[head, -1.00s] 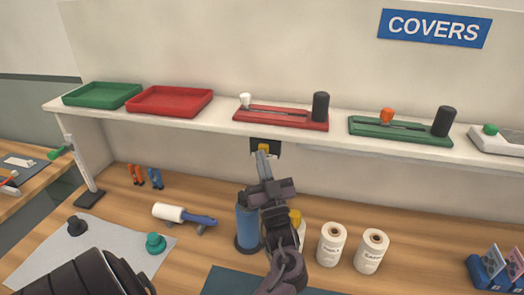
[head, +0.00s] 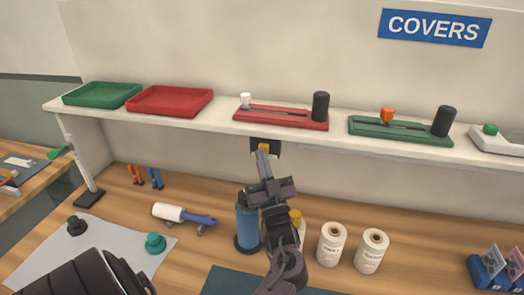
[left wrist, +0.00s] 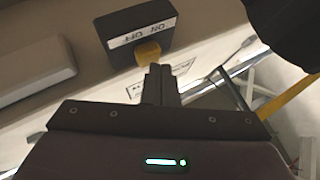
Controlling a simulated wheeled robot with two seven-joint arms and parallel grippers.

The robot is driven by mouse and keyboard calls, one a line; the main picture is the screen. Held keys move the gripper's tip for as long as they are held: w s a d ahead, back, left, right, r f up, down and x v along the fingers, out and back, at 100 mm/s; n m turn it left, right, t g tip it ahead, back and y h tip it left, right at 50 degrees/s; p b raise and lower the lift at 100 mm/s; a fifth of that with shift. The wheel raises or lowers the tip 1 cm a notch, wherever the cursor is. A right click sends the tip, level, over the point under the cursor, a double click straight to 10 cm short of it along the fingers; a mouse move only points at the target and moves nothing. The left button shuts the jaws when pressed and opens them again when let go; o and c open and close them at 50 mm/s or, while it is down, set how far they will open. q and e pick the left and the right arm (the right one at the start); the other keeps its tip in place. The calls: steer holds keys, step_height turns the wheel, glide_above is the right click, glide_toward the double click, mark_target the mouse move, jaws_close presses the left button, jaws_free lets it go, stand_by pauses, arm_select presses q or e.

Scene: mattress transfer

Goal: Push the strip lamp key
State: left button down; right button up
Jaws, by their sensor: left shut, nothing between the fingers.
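The strip lamp key is a small yellow key (head: 264,147) on a black switch box (head: 273,152) under the shelf's front edge. In the left wrist view, the yellow key (left wrist: 148,53) sticks out below the black box (left wrist: 138,30), which has a white ON/OFF label. My left gripper (head: 262,154) is shut and empty, pointing up at the key. In the left wrist view its fingertips (left wrist: 160,70) lie right at the key's edge and overlap it. I cannot tell whether they touch it. My right gripper is not in view.
The shelf (head: 200,122) holds green and red trays and slider devices, just above my gripper. A blue bottle (head: 247,225), a yellow-topped container (head: 296,218) and white rolls (head: 331,243) stand on the bench below. A grey bar (left wrist: 35,70) lies left of the switch box.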

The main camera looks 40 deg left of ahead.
arm_select(q)
steer(key=shift+w+a, duration=0.15)
steer(key=shift+w, duration=0.1)
steer(key=shift+w+a, duration=0.1)
steer(key=shift+w, duration=0.1)
stand_by(0.6)
steer(key=shift+s, duration=0.1)
steer(key=shift+s+d, duration=0.35)
steer(key=shift+s, duration=0.15)
